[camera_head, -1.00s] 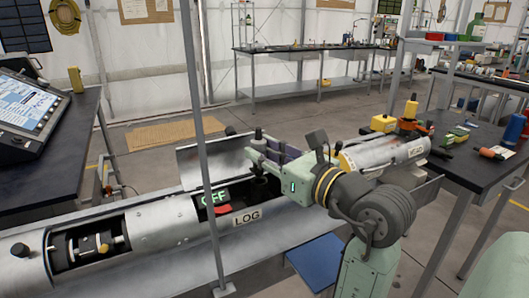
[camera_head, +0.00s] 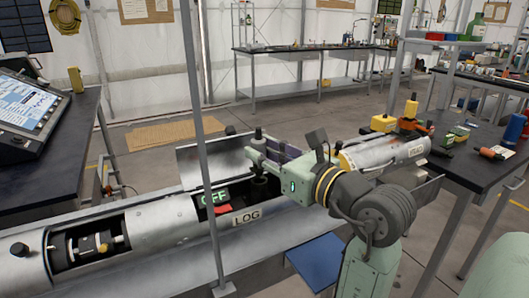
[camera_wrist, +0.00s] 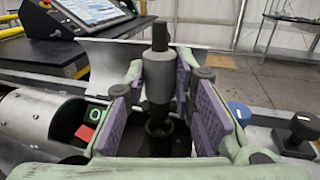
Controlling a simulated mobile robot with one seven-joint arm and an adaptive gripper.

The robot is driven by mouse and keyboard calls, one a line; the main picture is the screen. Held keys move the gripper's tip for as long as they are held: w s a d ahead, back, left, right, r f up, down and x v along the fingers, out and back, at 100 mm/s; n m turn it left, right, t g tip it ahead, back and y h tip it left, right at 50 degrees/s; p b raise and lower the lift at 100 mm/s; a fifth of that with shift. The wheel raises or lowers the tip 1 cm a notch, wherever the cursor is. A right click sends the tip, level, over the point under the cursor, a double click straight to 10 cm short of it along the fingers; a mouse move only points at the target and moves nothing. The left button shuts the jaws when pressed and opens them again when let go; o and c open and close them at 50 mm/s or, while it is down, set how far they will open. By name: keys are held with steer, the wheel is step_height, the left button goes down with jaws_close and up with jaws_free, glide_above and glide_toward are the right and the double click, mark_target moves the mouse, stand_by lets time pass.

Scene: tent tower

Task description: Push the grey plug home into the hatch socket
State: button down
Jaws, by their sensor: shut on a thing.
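The grey plug (camera_wrist: 157,80) stands upright between the purple-padded fingers of my gripper (camera_wrist: 160,85) in the wrist view. The gripper is shut on it. Its lower end is over a dark round socket (camera_wrist: 159,128), and I cannot tell how far in it is. In the head view my gripper (camera_head: 262,152) is above the open hatch of the metal cylinder (camera_head: 158,222), and the plug's dark top (camera_head: 258,134) sticks up above the fingers. The socket (camera_head: 259,188) is a dark round shape below, partly behind the gripper.
A thin grey post (camera_head: 207,150) rises in front. Blue (camera_wrist: 239,112) and black (camera_wrist: 299,130) knobs sit at right.

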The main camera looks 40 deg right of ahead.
steer(key=shift+f+b, duration=1.1)
steer(key=shift+f, duration=0.35)
steer(key=c, duration=1.3)
jaws_free()
steer(key=s, duration=1.2)
